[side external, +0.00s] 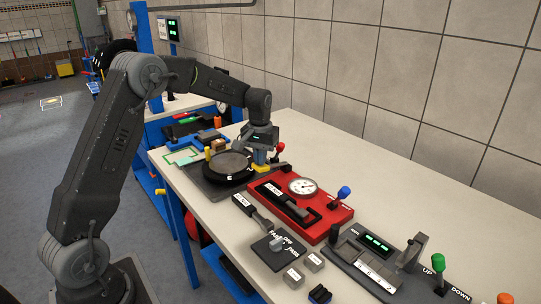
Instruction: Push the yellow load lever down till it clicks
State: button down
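My gripper (260,158) points down over the back end of the red unit, beside the black round plate. A small yellow piece (261,168) lies right under its fingertips; I cannot tell whether they touch. A yellow upright knob (208,154) stands at the left edge of the round plate, apart from my gripper. Which yellow part is the load lever is not clear at this size. The finger gap is too small to read.
The red unit (335,219) carries a dial (303,186), with a red-knobbed lever (280,148) behind it and a blue-knobbed lever (344,192) at its right. A grey panel with displays (376,243) and a green-knobbed lever (438,260) stand in front. The table's right side along the wall is clear.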

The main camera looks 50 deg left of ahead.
jog(key=shift+f, duration=0.1)
jog(key=shift+f, duration=0.15)
dwell(0.3)
jog(key=shift+w+r, duration=0.35)
jog(key=shift+r, duration=0.55)
jog(key=shift+w+r, duration=0.35)
jog(key=shift+r, duration=0.5)
jog(key=shift+w+r, duration=0.35)
jog(key=shift+r, duration=0.55)
jog(key=shift+r, duration=0.15)
notch_tip(320, 180, up, 7)
